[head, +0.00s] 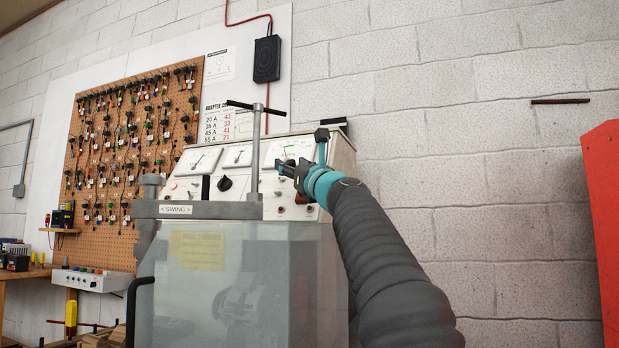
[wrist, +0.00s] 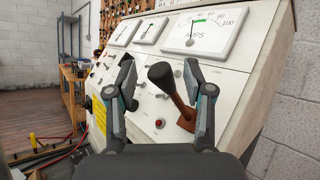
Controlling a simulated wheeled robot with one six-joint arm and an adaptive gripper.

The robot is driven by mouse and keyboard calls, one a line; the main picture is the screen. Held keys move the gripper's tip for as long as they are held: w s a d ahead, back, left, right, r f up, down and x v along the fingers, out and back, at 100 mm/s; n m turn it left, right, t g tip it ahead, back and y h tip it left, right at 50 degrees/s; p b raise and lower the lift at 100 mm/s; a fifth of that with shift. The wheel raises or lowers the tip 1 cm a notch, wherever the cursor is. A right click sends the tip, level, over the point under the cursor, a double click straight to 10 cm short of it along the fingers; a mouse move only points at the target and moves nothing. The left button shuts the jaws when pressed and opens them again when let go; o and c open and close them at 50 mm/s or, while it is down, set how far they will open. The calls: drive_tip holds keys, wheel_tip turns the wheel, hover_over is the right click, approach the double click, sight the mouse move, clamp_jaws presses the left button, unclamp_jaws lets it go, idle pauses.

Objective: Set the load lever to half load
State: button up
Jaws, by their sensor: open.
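The load lever (wrist: 174,92) shows in the wrist view, with a black knob on a brown shaft that leans up and left from a brown base on the white sloping panel. My gripper (wrist: 162,74) is open, with one finger on each side of the lever's knob and a visible gap on both sides. In the head view my gripper (head: 303,154) is at the right part of the test bench's panel, and it mostly hides the lever there. I cannot make out any half-load mark beside the lever.
An amps meter (wrist: 205,32) sits above the lever on the panel. Toggle switches and a red button (wrist: 159,124) are left of it. In the head view a T-handled clamp post (head: 256,150) and clear guard (head: 215,270) stand in front. A red panel (head: 605,220) is far right.

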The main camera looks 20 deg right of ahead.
drive_tip(key=v, duration=1)
drive_tip(key=shift+s+f, duration=0.2)
drive_tip(key=shift+s, duration=0.05)
